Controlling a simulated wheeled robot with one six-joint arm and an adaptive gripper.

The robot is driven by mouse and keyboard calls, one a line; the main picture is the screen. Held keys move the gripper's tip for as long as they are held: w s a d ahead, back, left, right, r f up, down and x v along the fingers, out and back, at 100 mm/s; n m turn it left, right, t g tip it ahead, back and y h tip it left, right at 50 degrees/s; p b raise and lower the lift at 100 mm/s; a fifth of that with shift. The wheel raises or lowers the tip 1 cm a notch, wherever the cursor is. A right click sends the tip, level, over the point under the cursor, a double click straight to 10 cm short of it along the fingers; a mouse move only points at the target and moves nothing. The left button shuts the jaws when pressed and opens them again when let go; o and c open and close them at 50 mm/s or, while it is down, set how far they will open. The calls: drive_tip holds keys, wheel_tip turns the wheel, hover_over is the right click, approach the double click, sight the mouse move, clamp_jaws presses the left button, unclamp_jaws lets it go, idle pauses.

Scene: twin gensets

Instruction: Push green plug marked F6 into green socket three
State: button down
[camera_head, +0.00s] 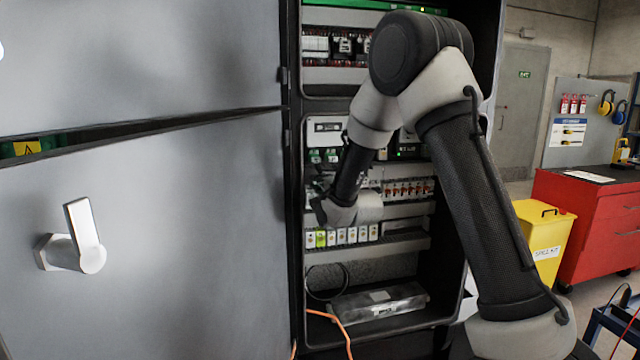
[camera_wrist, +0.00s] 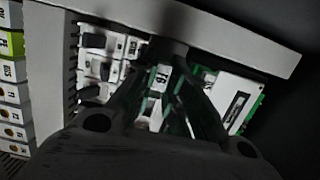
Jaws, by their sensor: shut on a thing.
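In the wrist view my gripper (camera_wrist: 168,80) is shut on a small plug (camera_wrist: 157,78) with a white label. The label looks like F6, but it is dim and turned sideways. The plug's far end lies close to a grey trunking edge and modules; I cannot tell whether it touches a socket. In the head view my gripper (camera_head: 322,190) is inside the open cabinet, its fingertips mostly hidden. Green parts (camera_head: 315,156) show just above it. Socket three cannot be made out in either view.
Labelled white terminal blocks (camera_head: 352,236), one yellow-green, line a lower rail. A green-edged board (camera_wrist: 240,100) is right of the fingers. White modules (camera_wrist: 100,65) are left of them. The cabinet door (camera_head: 150,220) stands at the left. An orange cable (camera_head: 335,320) hangs below.

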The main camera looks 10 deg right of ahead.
drive_tip(key=shift+s, duration=0.25)
drive_tip(key=a+v, duration=0.1)
drive_tip(key=v, duration=0.5)
drive_tip(key=shift+s, duration=0.35)
idle(0.5)
idle(0.5)
drive_tip(key=d+r, duration=0.6)
drive_tip(key=d, duration=0.4)
drive_tip(key=shift+d, duration=0.35)
idle(0.4)
drive_tip(key=shift+r, duration=0.1)
drive_tip(key=d+x, duration=0.1)
drive_tip(key=x, duration=0.5)
drive_tip(key=shift+w+d, duration=0.15)
drive_tip(key=shift+w, duration=0.1)
idle(0.4)
drive_tip(key=shift+d+x, duration=0.25)
drive_tip(key=shift+x, duration=1)
idle(1.5)
